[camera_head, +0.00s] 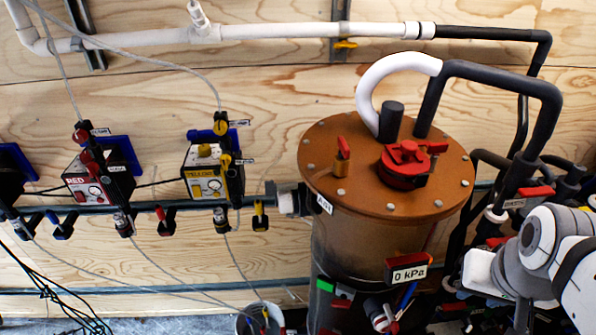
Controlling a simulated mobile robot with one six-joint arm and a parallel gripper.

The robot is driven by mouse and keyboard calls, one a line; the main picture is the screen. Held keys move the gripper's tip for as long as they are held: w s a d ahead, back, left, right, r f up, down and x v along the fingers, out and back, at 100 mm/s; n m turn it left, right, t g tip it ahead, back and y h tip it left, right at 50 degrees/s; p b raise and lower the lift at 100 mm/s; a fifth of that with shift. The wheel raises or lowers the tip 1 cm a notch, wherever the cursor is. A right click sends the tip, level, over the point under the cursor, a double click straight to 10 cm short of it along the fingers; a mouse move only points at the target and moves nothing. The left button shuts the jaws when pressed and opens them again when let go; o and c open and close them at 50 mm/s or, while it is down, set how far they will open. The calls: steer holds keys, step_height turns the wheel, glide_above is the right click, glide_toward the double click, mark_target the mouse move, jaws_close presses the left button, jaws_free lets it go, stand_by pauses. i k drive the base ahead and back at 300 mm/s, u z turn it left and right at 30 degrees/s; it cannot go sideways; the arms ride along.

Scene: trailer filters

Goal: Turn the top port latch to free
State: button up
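A brown cylindrical vessel with a bolted round lid (330,185) stands right of centre. On the lid sits a red port cap (404,160) with a raised red top piece and a dark part at its right side. A small red lever on an orange base (342,156) stands upright on the lid, left of the cap. I cannot tell for certain which red part is the top port latch, or its exact setting. My white and grey arm links show at the lower right, apart from the lid. I cannot make out my gripper's fingers.
Black hoses (500,76) and a white curved hose (374,88) rise above the lid's back. A 0 kPa gauge (408,269) hangs on the vessel's front. Red (97,184) and yellow (212,176) units are on the plywood wall at left. Dark pipes crowd the right.

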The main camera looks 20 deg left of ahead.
mark_target(271, 187)
steer(key=z, duration=0.1)
steer(key=k, duration=1.3)
steer(key=u, duration=0.95)
steer(key=i, duration=1.35)
steer(key=u, duration=0.05)
